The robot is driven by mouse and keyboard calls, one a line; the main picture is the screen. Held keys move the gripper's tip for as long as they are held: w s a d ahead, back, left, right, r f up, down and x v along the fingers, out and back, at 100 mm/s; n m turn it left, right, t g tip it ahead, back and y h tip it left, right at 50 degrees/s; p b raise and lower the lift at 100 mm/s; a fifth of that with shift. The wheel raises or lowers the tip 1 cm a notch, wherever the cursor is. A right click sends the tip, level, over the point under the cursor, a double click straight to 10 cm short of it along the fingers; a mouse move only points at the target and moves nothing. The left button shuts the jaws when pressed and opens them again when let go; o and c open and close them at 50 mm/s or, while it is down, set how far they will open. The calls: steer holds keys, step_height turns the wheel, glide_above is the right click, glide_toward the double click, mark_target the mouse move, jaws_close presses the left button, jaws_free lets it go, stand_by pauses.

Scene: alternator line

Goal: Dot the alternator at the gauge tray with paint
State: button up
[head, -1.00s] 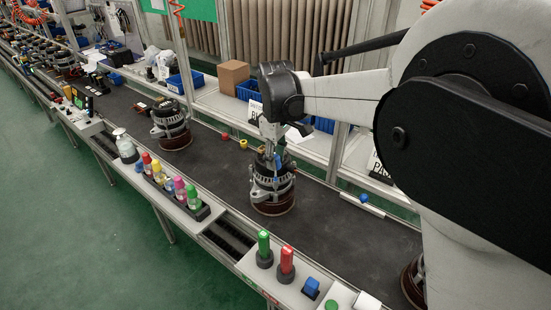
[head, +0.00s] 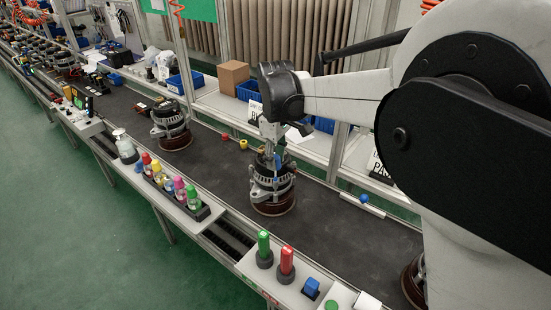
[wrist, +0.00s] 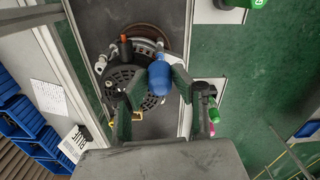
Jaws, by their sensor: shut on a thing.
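My gripper (head: 274,150) is shut on a blue rounded paint applicator (wrist: 160,78); in the wrist view its fingers stand on either side of it. In the head view, the applicator is a small blue patch (head: 278,163) just above an alternator (head: 271,190). This alternator sits upright on a brown round base on the dark belt. The wrist view shows its slotted top (wrist: 125,77) behind the applicator and partly hidden by the fingers. I cannot tell whether the applicator touches it or whether a dot is on it.
Another alternator (head: 171,125) stands farther up the belt (head: 220,160). A rack of coloured bottles (head: 196,209) and green (head: 264,250) and red (head: 286,265) markers line the near edge. A pale strip with a blue knob (head: 363,198) lies at the far edge. Blue bins (head: 249,90) stand behind.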

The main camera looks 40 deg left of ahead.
stand_by(0.4)
steer(key=shift+r+p, duration=1.15)
steer(key=shift+r, duration=1.35)
